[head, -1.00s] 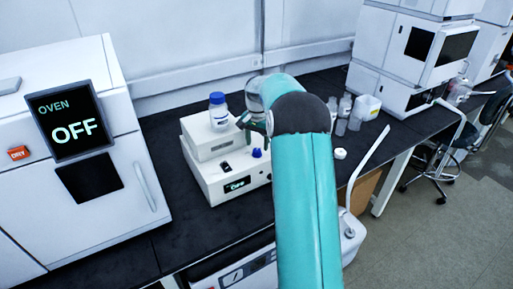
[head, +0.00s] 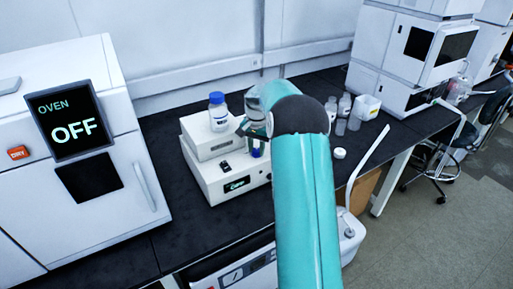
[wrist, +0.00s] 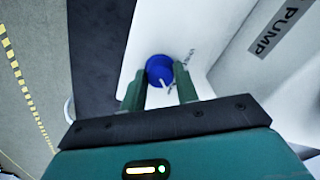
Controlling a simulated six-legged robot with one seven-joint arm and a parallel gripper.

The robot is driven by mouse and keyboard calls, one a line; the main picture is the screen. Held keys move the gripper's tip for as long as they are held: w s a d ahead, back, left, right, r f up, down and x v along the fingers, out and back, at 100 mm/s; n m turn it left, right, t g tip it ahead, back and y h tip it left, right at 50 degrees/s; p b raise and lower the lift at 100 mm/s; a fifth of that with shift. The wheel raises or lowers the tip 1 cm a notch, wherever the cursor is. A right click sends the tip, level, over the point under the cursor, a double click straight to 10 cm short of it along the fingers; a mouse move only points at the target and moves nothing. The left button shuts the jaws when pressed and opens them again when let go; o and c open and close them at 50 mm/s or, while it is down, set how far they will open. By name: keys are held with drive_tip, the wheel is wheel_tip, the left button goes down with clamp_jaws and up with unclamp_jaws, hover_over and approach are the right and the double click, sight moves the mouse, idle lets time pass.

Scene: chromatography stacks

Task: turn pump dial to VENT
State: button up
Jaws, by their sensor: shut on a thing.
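The pump dial is a blue knob (wrist: 160,70) with a pale pointer line on top, on the white pump box (wrist: 215,40). In the wrist view my gripper (wrist: 160,86) has one green finger on each side of the knob and is shut on it. Lettering beside the knob is partly hidden by a finger and too small to read. In the head view the knob (head: 257,152) shows just under my gripper (head: 253,138).
A blue-capped bottle (head: 218,112) stands on the upper white box (head: 210,140), left of my gripper. The oven (head: 80,190) reads OFF at the left. Several bottles (head: 343,108) stand to the right on the black bench (head: 185,215).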

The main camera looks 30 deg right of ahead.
drive_tip(key=shift+n, duration=0.3)
drive_tip(key=n, duration=0.8)
drive_tip(key=shift+n, duration=0.4)
drive_tip(key=n, duration=0.4)
drive_tip(key=shift+r+n, duration=0.1)
drive_tip(key=shift+n, duration=2.1)
drive_tip(key=o, duration=1)
